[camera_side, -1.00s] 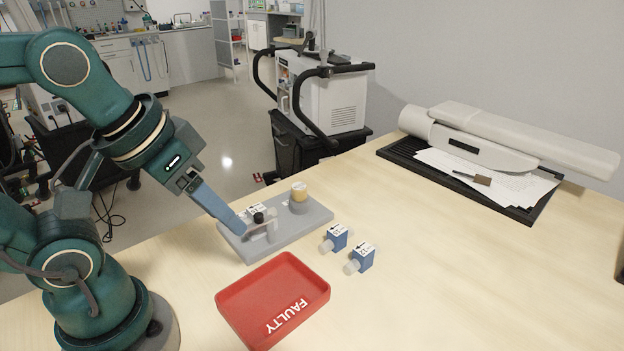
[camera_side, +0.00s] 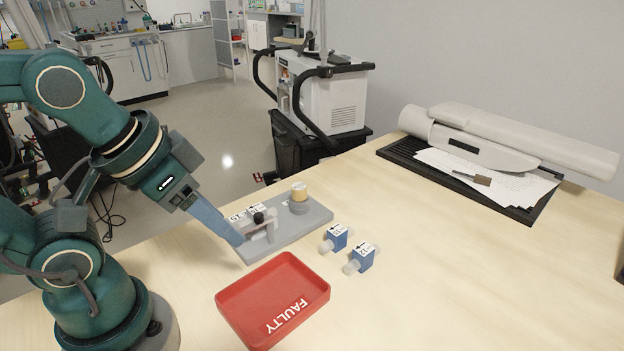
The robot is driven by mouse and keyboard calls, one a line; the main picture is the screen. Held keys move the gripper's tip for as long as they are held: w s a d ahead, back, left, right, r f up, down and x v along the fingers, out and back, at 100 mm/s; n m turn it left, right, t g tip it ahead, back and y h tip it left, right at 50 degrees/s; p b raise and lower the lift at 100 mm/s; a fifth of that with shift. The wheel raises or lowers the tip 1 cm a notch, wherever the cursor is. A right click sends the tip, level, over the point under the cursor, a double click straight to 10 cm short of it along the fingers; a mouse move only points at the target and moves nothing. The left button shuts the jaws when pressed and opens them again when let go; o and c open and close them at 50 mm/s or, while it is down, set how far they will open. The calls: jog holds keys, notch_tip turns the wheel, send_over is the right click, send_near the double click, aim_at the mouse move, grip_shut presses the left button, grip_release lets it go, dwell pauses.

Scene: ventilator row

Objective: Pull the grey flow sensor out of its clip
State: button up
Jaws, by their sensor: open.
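The grey flow sensor (camera_side: 240,217), with a white label on top, sits in the clip on the left part of a grey block (camera_side: 310,219) on the table. A black knob (camera_side: 258,218) stands beside the sensor on the clip. My gripper (camera_side: 238,240) is open, with its blue-grey fingers pointing down to the right, at the front left end of the block. The fingers are close to the sensor and hide part of it and the block's left end. I cannot tell whether they touch it.
A red tray marked FAULTY (camera_side: 232,306) lies just in front of the block. Two blue sensors (camera_side: 336,237) (camera_side: 362,258) lie to the right. A yellow-topped round post (camera_side: 299,197) stands on the block's far end.

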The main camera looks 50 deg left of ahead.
jog(key=shift+c, duration=0.2)
jog(key=g, duration=0.5)
send_over(257, 208)
jog(key=shift+m, duration=0.3)
jog(key=f, duration=0.4)
jog(key=shift+w+d+f, duration=0.1)
jog(key=shift+d+f, duration=0.1)
jog(key=shift+s+a+f+g, duration=0.2)
jog(key=shift+f+g, duration=0.1)
jog(key=shift+f, duration=2.6)
jog(key=shift+c, duration=0.3)
